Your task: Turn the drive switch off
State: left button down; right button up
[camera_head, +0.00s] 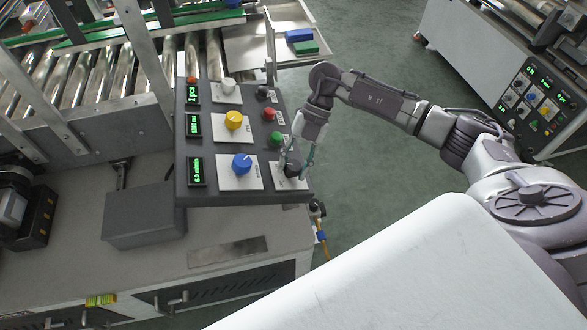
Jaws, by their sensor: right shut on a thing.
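The dark control panel (198,102) stands on the labeller at centre left. It carries white, yellow and blue knobs beside green displays, and red and green buttons at its right side. A black switch knob (292,170) sits on a pale plate (284,183) at the panel's lower right corner. My right gripper (294,163) is at this knob, its fingers closed on it. The fingers partly hide the knob, so its pointing direction cannot be read. My left gripper is not in view.
A roller conveyor (110,75) runs behind the panel. A tray (235,45) at the back holds a blue block (299,35) and a green block (305,48). A grey box (145,215) is left of the panel. Another machine's panel (540,100) is at the right, across green floor.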

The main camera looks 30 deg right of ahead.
jog(key=n+h+b, duration=0.1)
jog(key=n+b, duration=0.1)
jog(key=n, duration=0.1)
jog(key=n+g+h+b, duration=0.1)
jog(key=n+h+b, duration=0.1)
jog(key=n, duration=0.1)
jog(key=shift+f+n, duration=0.15)
jog(key=shift+n, duration=0.15)
jog(key=shift+n+h+b, duration=1)
jog(key=shift+n+b, duration=0.7)
jog(key=shift+n, duration=0.2)
jog(key=shift+r+n, duration=0.2)
jog(key=shift+n, duration=0.1)
jog(key=o, duration=1.1)
jog(key=shift+d, duration=0.1)
jog(key=shift+o, duration=0.2)
jog(key=v, duration=1.2)
